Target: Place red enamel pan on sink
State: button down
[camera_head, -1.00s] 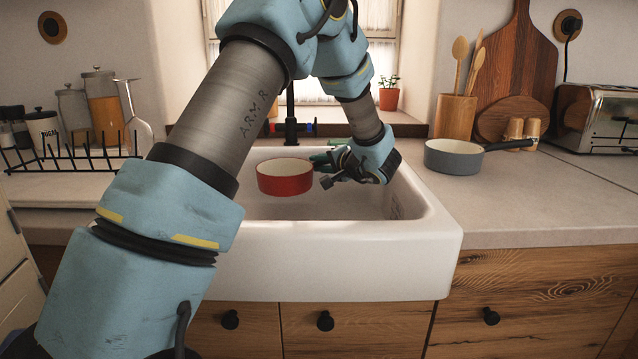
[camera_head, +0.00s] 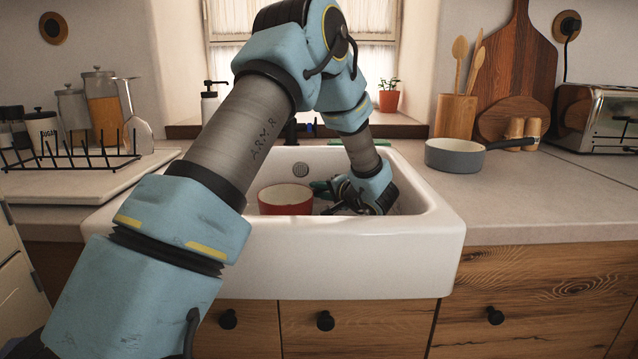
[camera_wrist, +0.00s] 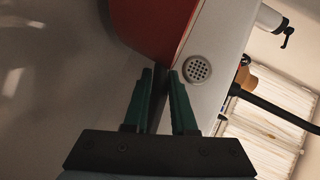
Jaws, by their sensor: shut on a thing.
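The red enamel pan (camera_head: 286,203) has a white inside and is upright, low inside the white sink (camera_head: 350,262), left of my gripper (camera_head: 322,188). The sink's front wall hides the lower edge of the pan. In the wrist view, the pan's red side (camera_wrist: 155,25) fills the top, and my gripper's green fingers (camera_wrist: 161,90) are shut on its dark handle. I cannot tell whether the pan's base touches the sink floor.
A grey pan (camera_head: 455,156) stands on the counter right of the sink, near a toaster (camera_head: 600,118). A black rack (camera_head: 70,158) sits on the left. A soap dispenser (camera_head: 209,103) and a plant pot (camera_head: 389,100) stand behind. The drain (camera_wrist: 197,69) is clear.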

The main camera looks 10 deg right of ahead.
jog(key=shift+f, duration=0.35)
jog(key=shift+f+b, duration=0.7)
jog(key=shift+b, duration=0.2)
dwell(0.3)
jog(key=c, duration=0.7)
grip_release()
jog(key=shift+o, duration=0.2)
